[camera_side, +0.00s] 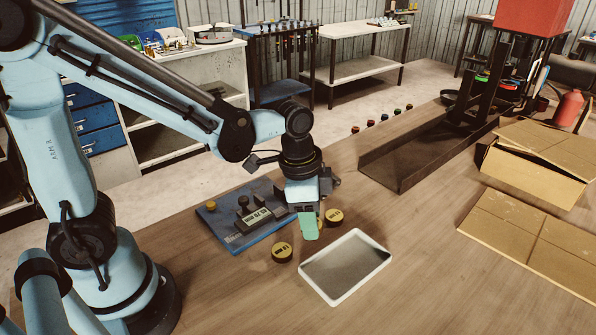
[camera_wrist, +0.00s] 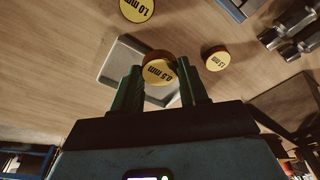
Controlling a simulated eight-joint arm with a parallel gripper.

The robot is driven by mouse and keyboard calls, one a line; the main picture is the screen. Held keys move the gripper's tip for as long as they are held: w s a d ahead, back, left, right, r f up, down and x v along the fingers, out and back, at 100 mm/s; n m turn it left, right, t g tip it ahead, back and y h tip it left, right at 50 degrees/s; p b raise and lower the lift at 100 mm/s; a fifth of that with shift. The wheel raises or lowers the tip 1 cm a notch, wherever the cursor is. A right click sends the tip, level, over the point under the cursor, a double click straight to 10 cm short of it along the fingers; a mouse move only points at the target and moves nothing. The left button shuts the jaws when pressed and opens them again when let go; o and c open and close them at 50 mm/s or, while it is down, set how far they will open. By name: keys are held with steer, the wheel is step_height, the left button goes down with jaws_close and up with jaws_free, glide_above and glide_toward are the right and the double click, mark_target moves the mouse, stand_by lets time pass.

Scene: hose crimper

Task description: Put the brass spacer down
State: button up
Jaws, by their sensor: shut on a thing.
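My gripper (camera_side: 309,229) points down over the wooden table, between two round brass spacers and behind the white-rimmed tray (camera_side: 319,292). In the wrist view, its dark fingers (camera_wrist: 160,82) are closed on the brass spacer marked 0.5 mm (camera_wrist: 158,70), label facing the camera. In the side view that spacer is mostly hidden by the fingers; I cannot tell whether it touches the table. The 2.0 mm spacer (camera_wrist: 137,8) and the 1.5 mm spacer (camera_wrist: 216,59) lie apart from it. The tray also shows in the wrist view (camera_wrist: 108,62), partly behind the held spacer, and looks empty.
A blue gauge plate (camera_side: 236,239) with a digital display lies left of my gripper. A dark metal channel (camera_side: 405,172) stands to the right at the back, with cardboard boxes (camera_side: 535,158) beyond.

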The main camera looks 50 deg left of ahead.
steer(key=s+d+r, duration=0.3)
steer(key=d, duration=0.4)
steer(key=s+d+r, duration=0.2)
steer(key=s+d, duration=0.1)
steer(key=d, duration=0.4)
glide_above(347, 266)
steer(key=f, duration=0.6)
steer(key=shift+s+a+f, duration=0.2)
steer(key=shift+a, duration=0.05)
steer(key=shift+f, duration=2)
steer(key=shift+f, duration=0.15)
steer(key=o, duration=1.2)
steer(key=shift+c, duration=0.2)
